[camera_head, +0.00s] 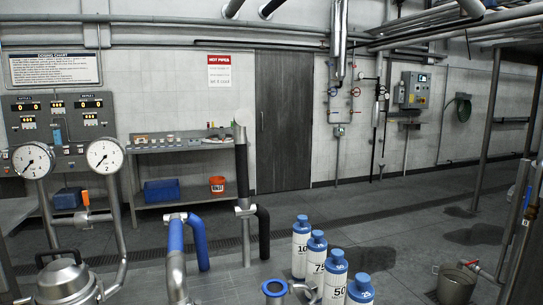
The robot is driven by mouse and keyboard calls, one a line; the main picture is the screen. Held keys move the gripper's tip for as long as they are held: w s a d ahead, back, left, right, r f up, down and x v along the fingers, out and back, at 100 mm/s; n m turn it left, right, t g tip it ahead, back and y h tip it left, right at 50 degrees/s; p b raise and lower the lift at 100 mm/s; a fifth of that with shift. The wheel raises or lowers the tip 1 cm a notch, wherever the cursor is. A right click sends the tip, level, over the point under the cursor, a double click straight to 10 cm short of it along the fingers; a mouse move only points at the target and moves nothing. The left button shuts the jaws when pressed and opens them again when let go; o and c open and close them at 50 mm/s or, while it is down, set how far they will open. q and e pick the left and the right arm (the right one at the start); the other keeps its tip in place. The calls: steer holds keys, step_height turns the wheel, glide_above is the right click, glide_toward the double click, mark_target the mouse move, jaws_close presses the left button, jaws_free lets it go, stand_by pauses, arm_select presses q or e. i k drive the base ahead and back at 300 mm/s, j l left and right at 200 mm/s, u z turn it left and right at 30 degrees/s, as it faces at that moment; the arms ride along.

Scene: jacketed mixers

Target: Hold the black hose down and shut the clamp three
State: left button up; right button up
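A black hose (263,232) curves down to the floor beside an upright metal pipe in the middle of the head view. A black sleeve (242,172) covers the pipe above it. A metal fitting (244,209) sits where the hose meets the pipe. It may be a clamp, but I cannot tell whether it is open or shut. No number three shows, so I cannot tell which clamp is clamp three. A blue hose (199,243) bends down from another pipe to the left. Neither of my grippers is in view.
Several blue-capped white bottles (335,280) stand at front centre-right, beside a blue-ringed pipe opening (273,288). Two gauges (105,156) and a metal vessel (67,282) are at left. A bucket (457,283) stands at lower right. The floor behind the bottles is clear.

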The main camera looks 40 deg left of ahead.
mark_target(243, 117)
steer(key=i+l+z, duration=0.6)
steer(key=i, duration=0.2)
steer(key=i+l+u, duration=0.2)
steer(key=i, duration=0.2)
steer(key=i+u, duration=0.15)
steer(key=i, duration=0.25)
steer(key=i+l+u, duration=0.2)
steer(key=i, duration=0.2)
steer(key=i+j+u, duration=0.1)
steer(key=i+u, duration=0.5)
steer(key=u, duration=0.2)
steer(key=i+l+u, duration=0.15)
steer(key=i+u, duration=0.45)
steer(key=u, duration=0.2)
steer(key=i+u, duration=0.2)
steer(key=u, duration=0.2)
steer(key=i+l+u, duration=0.2)
steer(key=u, duration=0.25)
steer(key=i+l+u, duration=0.15)
steer(key=u, duration=0.2)
steer(key=i+l+u, duration=0.15)
steer(key=u, duration=0.25)
steer(key=i+l+u, duration=0.2)
steer(key=u, duration=0.15)
steer(key=i+l+u, duration=0.25)
steer(key=l+u, duration=0.3)
steer(key=i+l+u, duration=0.25)
steer(key=l, duration=0.75)
steer(key=k, duration=0.05)
